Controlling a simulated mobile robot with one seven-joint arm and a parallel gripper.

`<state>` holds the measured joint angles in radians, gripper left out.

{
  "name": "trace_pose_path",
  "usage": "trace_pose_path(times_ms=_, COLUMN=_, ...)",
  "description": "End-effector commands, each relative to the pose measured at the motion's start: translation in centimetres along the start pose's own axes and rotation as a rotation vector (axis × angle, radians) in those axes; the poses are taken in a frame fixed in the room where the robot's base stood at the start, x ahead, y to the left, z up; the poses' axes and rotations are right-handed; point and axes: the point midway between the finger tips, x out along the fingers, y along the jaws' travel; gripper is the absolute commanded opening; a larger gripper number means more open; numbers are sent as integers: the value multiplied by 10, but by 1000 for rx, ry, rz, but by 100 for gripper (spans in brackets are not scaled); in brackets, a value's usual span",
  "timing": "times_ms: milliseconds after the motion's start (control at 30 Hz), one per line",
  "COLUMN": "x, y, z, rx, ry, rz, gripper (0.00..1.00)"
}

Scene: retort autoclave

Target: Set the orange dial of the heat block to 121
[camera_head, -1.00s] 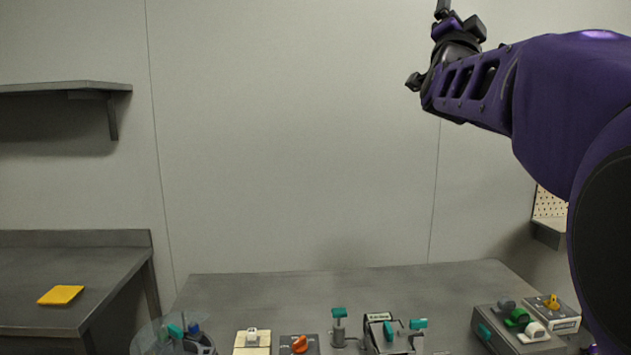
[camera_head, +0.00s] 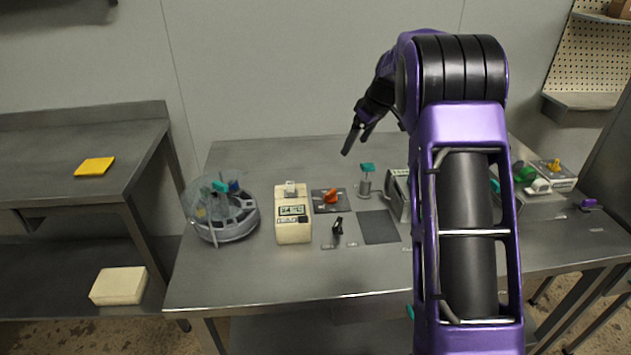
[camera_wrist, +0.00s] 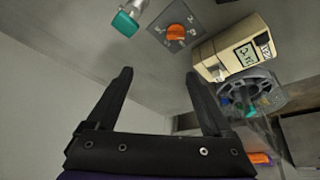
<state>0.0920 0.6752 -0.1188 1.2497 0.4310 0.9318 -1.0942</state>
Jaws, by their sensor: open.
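The orange dial (camera_head: 330,196) sits on a dark grey square plate (camera_head: 318,208) with pale marks, on the steel table. Beside it on the left stands a cream box (camera_head: 293,228) with a small display. In the wrist view the orange dial (camera_wrist: 176,33) is at the top, beyond my fingertips, with the cream box (camera_wrist: 215,62) to its right. The numbers on the plate are too small to read. My gripper (camera_head: 357,139) is open and empty, in the air above the back of the table; its two fingers also show apart in the wrist view (camera_wrist: 160,75).
A round clear-lidded device (camera_head: 225,228) stands left of the cream box. A teal-topped post (camera_head: 366,183) stands just right of the dial. A small black knob (camera_head: 338,226) and a dark mat (camera_head: 378,227) lie in front. The table's front is clear.

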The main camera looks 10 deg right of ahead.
Motion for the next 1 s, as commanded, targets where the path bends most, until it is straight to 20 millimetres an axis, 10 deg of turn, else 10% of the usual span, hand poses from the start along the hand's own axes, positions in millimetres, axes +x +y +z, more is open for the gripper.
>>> trace_pose_path(times_ms=367, x=36, y=-13, z=20, rx=-54, ry=-22, rz=-109, gripper=85)
trace_pose_path(times_ms=1000, x=165, y=-26, z=22, rx=-53, ry=-22, rz=-105, gripper=85)
